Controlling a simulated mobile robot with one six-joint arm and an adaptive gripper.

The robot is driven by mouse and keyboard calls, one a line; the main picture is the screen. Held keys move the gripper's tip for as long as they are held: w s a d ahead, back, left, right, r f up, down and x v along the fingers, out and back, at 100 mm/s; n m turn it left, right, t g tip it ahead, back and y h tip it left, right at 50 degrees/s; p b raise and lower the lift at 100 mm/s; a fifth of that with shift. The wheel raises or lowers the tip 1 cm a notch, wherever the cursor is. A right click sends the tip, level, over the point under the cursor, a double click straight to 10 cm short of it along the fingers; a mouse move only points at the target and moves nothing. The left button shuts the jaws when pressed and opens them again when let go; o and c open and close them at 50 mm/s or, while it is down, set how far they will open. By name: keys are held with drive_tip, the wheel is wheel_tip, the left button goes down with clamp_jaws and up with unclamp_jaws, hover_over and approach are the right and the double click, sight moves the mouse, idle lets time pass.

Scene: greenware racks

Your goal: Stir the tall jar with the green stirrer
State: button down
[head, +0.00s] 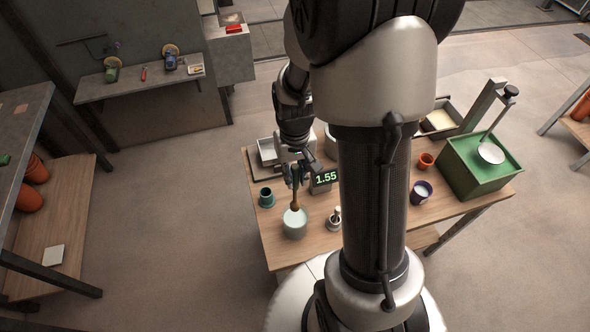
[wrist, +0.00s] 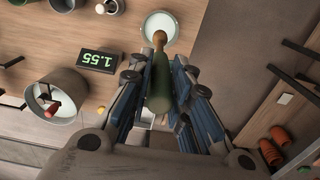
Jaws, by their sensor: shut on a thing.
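The green stirrer (wrist: 160,85) has a dark green handle and a tan-brown lower end. My gripper (head: 295,178) is shut on its handle, and the stirrer points down, close to upright. Between the fingers in the wrist view (wrist: 163,100) the handle shows clearly. A pale jar (head: 294,229) with whitish liquid, which looks like the tall jar, stands near the table's front left edge. The stirrer's brown end is over the jar's mouth; I cannot tell whether it dips into the liquid. The jar's round mouth also shows in the wrist view (wrist: 165,20).
A dark green cup (head: 267,198) stands left of the jar and a small pot (head: 334,222) with a tool right of it. A display (head: 325,178) reading 1.55 stands behind. A purple cup (head: 421,192), orange pot (head: 426,161) and green box (head: 482,177) are further right.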

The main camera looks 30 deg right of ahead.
sight(296, 204)
drive_tip(key=shift+f+b, duration=5.85)
drive_tip(key=shift+f, duration=1.65)
drive_tip(key=shift+s, duration=0.2)
